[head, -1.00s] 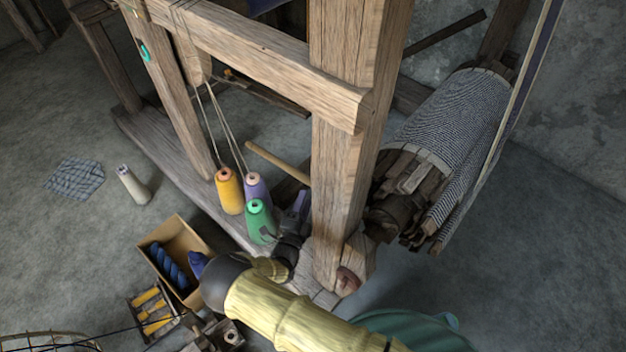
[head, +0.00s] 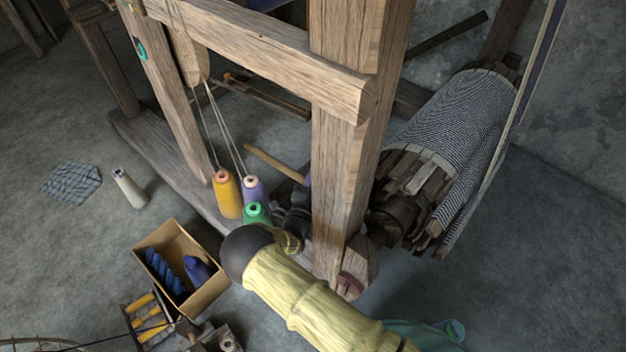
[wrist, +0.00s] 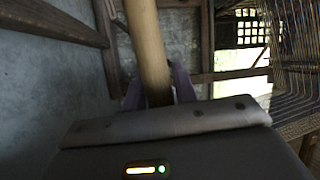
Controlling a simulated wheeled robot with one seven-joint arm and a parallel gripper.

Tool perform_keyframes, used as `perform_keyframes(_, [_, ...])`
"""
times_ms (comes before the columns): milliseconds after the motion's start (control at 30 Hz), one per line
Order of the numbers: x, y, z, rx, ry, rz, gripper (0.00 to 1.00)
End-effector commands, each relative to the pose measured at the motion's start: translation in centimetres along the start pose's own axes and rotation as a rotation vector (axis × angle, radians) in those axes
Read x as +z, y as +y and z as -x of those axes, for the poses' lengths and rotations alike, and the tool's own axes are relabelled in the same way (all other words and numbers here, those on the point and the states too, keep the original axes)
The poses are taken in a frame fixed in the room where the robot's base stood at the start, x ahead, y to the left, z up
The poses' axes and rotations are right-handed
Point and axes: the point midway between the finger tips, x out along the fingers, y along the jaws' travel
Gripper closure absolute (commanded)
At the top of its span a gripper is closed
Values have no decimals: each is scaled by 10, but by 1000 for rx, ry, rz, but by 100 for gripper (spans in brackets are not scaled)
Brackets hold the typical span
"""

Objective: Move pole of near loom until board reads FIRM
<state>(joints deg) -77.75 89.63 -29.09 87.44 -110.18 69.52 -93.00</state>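A pale wooden pole (head: 272,164) sticks out at a slant behind the thick upright post of the near loom (head: 345,150) in the head view. In the wrist view the pole (wrist: 149,45) runs down between the two fingers of my gripper (wrist: 158,88). The fingers lie close on both sides of it; whether they press on it cannot be told. No board with a reading can be made out.
Orange (head: 227,194), purple (head: 253,189) and green (head: 257,213) thread cones stand beside the post. A cardboard box (head: 208,294) with blue yarn lies at the lower left. A rolled cloth beam (head: 455,125) is on the right.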

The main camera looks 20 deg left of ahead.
Motion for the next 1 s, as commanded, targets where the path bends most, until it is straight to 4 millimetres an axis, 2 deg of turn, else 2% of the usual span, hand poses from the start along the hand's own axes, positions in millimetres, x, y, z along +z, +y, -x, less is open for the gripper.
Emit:
perform_keyframes(33, [0,0,0,0,0,0,82])
perform_keyframes(100, [0,0,0,0,0,0,96])
perform_keyframes(133, [0,0,0,0,0,0,100])
perform_keyframes(367, [0,4,1,5,-4,13,100])
perform_keyframes(700, [1,40,9,58,-33,143,100])
perform_keyframes(1000, [1,42,10,63,-34,153,100])
